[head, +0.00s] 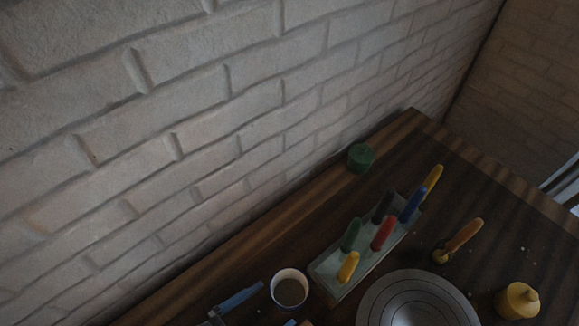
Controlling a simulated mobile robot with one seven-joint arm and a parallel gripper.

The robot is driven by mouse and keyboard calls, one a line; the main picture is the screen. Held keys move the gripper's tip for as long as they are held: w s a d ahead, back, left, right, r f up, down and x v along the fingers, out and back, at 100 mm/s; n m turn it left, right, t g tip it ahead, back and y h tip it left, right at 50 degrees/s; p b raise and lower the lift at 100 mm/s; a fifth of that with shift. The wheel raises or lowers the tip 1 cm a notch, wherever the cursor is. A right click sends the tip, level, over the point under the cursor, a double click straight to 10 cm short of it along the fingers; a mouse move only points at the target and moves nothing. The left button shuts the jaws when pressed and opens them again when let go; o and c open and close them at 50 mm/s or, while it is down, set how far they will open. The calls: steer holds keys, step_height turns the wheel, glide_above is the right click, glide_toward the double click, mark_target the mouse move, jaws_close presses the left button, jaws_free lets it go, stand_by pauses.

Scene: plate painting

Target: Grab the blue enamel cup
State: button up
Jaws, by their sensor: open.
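A round cup (275,288) stands at the bottom of the head view, near the wall-side edge of the table. It has a pale rim and a dark grey-brown inside. No other cup-shaped thing that is clearly blue shows. My gripper is not in view.
Right of the cup is a pale rack (325,270) with several coloured upright pieces. A grey ringed plate (375,305), a yellow pot (518,301), a green pot (361,158) and a blue-grey bar (236,300) share the dark table (300,222). A brick wall (200,110) borders it.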

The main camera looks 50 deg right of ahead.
mark_target(301, 283)
steer(key=shift+x, duration=3.15)
steer(key=c, duration=1.2)
steer(key=shift+r, duration=0.1)
steer(key=shift+c, duration=0.5)
steer(key=shift+r, duration=0.1)
